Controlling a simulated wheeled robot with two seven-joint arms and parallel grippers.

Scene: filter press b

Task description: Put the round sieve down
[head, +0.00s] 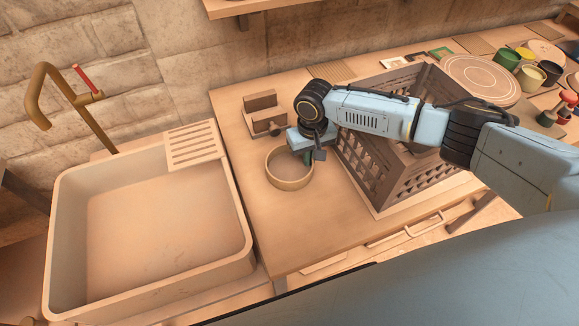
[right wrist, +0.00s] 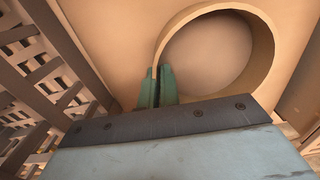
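The round sieve (head: 289,183) is a shallow tan ring over the wooden table, between the sink and the dark crate. My right gripper (head: 308,156) comes in from the right at its right rim. In the right wrist view, the green fingers (right wrist: 157,88) are close together on the rim of the sieve (right wrist: 262,45). The gripper looks shut on that rim. The sieve looks about level, at or just above the table top; I cannot tell whether it touches. My left gripper is not in view.
A dark slatted crate (head: 378,183) stands close to the right of the sieve. A small brown block holder (head: 262,112) is behind it. A stone sink (head: 150,285) lies to the left. Bare table (head: 300,235) is in front. Several cups stand at the far right.

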